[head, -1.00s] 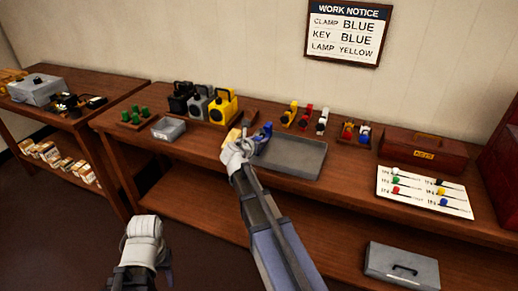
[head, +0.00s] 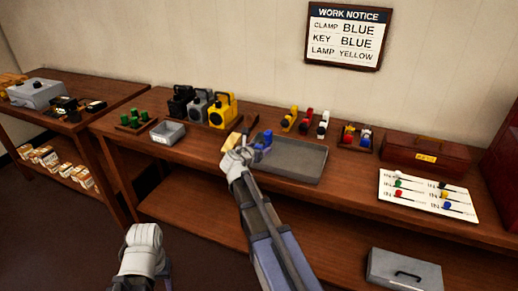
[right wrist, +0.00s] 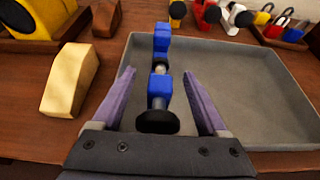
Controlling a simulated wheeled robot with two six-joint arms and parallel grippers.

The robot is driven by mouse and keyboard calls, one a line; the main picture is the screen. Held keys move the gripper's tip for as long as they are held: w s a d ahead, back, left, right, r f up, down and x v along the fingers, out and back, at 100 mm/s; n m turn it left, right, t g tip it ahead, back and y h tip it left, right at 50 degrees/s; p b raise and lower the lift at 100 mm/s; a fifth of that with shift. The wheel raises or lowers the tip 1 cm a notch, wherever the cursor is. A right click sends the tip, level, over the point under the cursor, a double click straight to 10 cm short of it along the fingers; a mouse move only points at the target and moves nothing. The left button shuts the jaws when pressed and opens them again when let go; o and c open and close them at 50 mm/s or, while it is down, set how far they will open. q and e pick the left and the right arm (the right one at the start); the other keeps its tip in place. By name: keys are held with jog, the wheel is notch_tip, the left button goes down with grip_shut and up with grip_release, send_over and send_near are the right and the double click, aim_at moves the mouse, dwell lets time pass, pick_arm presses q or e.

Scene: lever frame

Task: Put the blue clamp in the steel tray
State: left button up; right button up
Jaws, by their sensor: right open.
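The blue clamp (head: 264,140) is at the left end of the grey steel tray (head: 310,166). In the right wrist view the blue clamp (right wrist: 160,85) lies lengthwise inside the outline of the tray (right wrist: 235,85), its black round end toward me. My right gripper (head: 250,146) is over the tray's left end. In the right wrist view its purple fingers (right wrist: 160,98) stand apart on both sides of the clamp, with a gap on each side. My left gripper (head: 143,238) is low at the front, away from the bench; its fingers are not clear.
A pale yellow block (right wrist: 68,80) stands just left of the tray. Yellow, red and white clamps (head: 306,120) stand behind it. A small grey bin (head: 168,132) and lamps (head: 205,106) are further left. A red key box (head: 425,152) and a white board (head: 428,194) are to the right.

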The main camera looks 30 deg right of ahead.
jog(key=shift+s+a+r, duration=0.1)
jog(key=shift+r, duration=0.15)
jog(key=p+v, duration=0.4)
jog(key=v, duration=0.7)
jog(key=shift+s+a+p, duration=0.2)
jog(key=shift+p, duration=0.2)
jog(key=shift+r, duration=0.1)
jog(key=s+a+f+m+g+y, duration=0.4)
jog(key=s+a+f+m, duration=0.2)
jog(key=s+a+m, duration=0.5)
jog(key=s+a+f+m+g+y, duration=0.5)
jog(key=s+a+f+m, duration=0.2)
jog(key=s+a+m, duration=0.4)
jog(key=a, duration=0.2)
jog(key=shift+a+f, duration=0.25)
jog(key=shift+a, duration=0.15)
